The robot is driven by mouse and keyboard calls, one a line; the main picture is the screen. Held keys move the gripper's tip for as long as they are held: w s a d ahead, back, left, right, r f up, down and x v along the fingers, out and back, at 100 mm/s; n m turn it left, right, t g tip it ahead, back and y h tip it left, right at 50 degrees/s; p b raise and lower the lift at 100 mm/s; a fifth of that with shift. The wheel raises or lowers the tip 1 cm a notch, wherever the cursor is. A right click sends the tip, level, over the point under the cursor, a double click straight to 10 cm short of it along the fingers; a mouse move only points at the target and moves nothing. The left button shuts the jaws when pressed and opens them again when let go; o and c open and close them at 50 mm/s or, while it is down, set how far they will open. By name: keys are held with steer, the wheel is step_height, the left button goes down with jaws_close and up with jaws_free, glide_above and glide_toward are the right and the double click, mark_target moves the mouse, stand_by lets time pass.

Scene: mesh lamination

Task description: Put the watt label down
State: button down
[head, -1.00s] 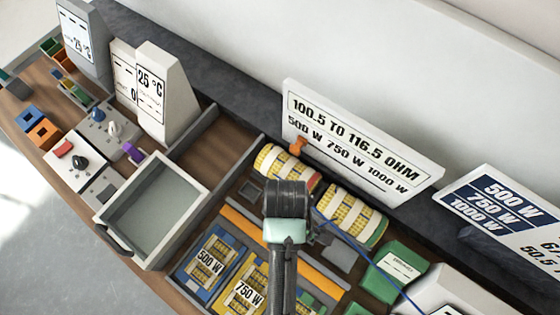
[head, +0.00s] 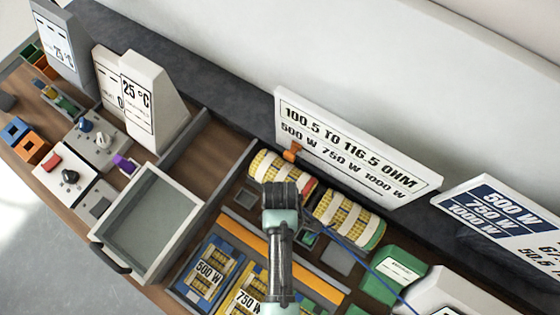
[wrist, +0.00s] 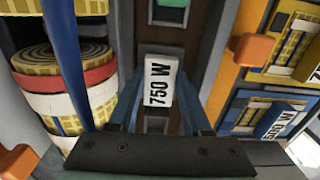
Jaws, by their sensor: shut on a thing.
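The watt label (wrist: 160,83) is a small white block printed "750 W". In the wrist view it sits between the two blue fingers of my gripper (wrist: 160,108), which is shut on it. Below it is a dark strip with square recesses; I cannot tell whether the label touches it. In the head view my own arm hides the gripper and this label.
Yellow-banded rolls (head: 349,218) lie beside the arm, and also at left in the wrist view (wrist: 65,85). Trays marked "500 W" (head: 208,272) and "750 W" (head: 248,302) are at lower left. An empty grey bin (head: 152,225) stands left. A sign (head: 355,150) stands behind.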

steer(key=shift+f, duration=0.35)
steer(key=shift+f, duration=0.1)
steer(key=shift+c, duration=1.7)
jaws_free()
step_height(320, 180, up, 12)
